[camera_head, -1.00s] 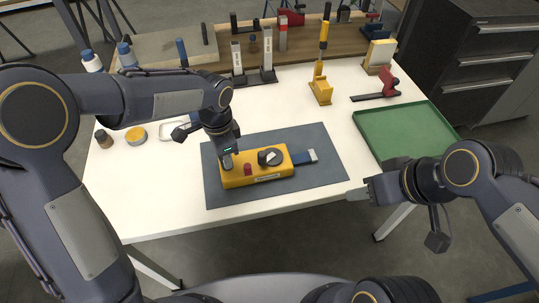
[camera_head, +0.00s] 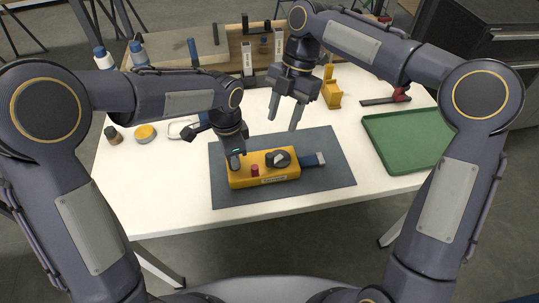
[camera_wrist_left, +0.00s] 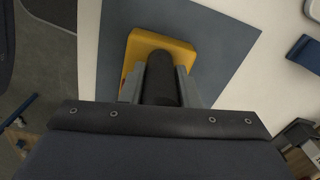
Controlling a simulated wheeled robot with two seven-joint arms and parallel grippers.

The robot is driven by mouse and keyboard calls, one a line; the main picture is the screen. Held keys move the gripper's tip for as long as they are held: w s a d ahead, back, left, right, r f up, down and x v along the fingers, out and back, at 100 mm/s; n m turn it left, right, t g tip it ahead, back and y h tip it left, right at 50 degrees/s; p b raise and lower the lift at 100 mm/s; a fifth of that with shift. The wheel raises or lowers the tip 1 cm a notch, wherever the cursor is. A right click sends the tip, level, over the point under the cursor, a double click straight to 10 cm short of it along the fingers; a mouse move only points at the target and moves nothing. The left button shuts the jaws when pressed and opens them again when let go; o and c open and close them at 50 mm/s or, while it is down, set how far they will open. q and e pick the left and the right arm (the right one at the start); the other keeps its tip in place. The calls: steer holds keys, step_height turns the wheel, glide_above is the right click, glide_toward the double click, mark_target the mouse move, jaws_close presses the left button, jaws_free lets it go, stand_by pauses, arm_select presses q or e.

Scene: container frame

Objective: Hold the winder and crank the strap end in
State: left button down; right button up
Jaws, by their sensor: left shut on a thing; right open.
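The yellow winder (camera_head: 265,179) lies on the dark grey mat; its yellow body also shows in the left wrist view (camera_wrist_left: 142,45). A dark round crank hub (camera_head: 279,157) and a red knob (camera_head: 255,170) sit on its top. The blue strap end (camera_head: 314,159) sticks out of its right side. My left gripper (camera_head: 235,160) is shut on the winder's black upright handle (camera_wrist_left: 162,78) at its left end. My right gripper (camera_head: 283,124) is open and empty, pointing down above and behind the winder, apart from the hub.
The grey mat (camera_head: 330,183) lies on the white table (camera_head: 160,205). A green tray (camera_head: 410,140) is at the right. Jars and a yellow-lidded tin (camera_head: 145,133) are at the left.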

mark_target(269, 155)
arm_select(q)
steer(key=shift+r, duration=0.1)
arm_select(e)
steer(key=shift+n, duration=0.4)
steer(key=x, duration=1.2)
steer(key=shift+a+f, duration=0.2)
steer(key=shift+a, duration=0.1)
steer(key=shift+c, duration=0.4)
jaws_close()
steer(key=shift+w+a+m, duration=0.1)
steer(key=shift+m, duration=0.2)
